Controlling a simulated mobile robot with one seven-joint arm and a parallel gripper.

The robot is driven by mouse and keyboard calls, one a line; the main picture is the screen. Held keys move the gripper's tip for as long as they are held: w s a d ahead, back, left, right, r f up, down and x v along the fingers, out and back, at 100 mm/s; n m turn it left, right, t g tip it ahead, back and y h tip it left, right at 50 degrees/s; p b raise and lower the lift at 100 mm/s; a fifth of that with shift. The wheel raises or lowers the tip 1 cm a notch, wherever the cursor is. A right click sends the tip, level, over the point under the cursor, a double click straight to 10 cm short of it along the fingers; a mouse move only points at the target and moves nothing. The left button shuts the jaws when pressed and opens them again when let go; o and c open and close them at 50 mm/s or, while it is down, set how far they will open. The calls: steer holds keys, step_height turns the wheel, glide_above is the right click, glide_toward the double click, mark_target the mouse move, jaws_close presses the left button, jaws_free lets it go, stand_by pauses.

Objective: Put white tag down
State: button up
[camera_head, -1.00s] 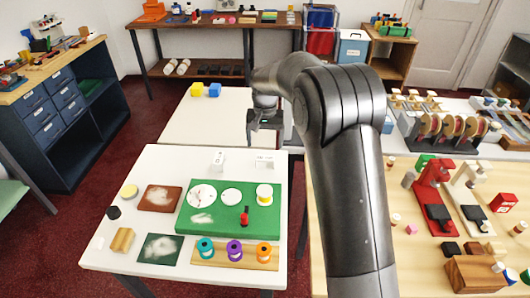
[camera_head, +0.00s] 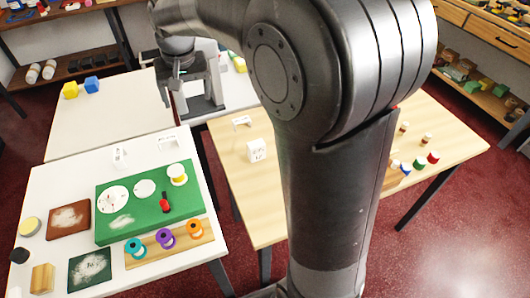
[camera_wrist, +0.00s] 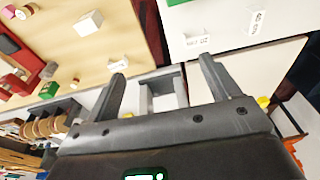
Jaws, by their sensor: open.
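Several white labelled pieces could be the white tag, and I cannot tell which one is meant. A small upright one (camera_head: 118,156) stands on the white table (camera_head: 60,178) behind the green board. A folded card (camera_head: 167,144) stands right of it. In the wrist view, the folded card (camera_wrist: 197,41) and the upright piece (camera_wrist: 257,22) stand near the white table's edge. On the wooden table are a white block with a mark (camera_head: 256,150) and a small white card (camera_head: 241,121). My gripper (camera_wrist: 163,68) is open, with nothing between its fingers, above the gap between tables.
The green board (camera_head: 130,224) holds white discs, a white-and-yellow spool and a red-and-black piece. Coloured spools stand on a wooden strip (camera_head: 142,259) in front. A grey stand (camera_head: 207,103) is beside my gripper. The back white table (camera_head: 110,115) is mostly clear, with yellow and blue cubes.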

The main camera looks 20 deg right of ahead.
steer(key=s+d+t, duration=0.1)
steer(key=s+d, duration=0.2)
steer(key=s, duration=0.5)
steer(key=s+d+t, duration=0.1)
steer(key=s+d, duration=0.3)
steer(key=s, duration=0.5)
steer(key=s+d+t, duration=0.1)
steer(key=s+d, duration=0.2)
steer(key=s, duration=0.5)
steer(key=shift+s+d+t, duration=0.25)
steer(key=shift+s+t, duration=0.05)
steer(key=shift+s, duration=0.05)
steer(key=shift+r, duration=0.15)
stand_by(2.3)
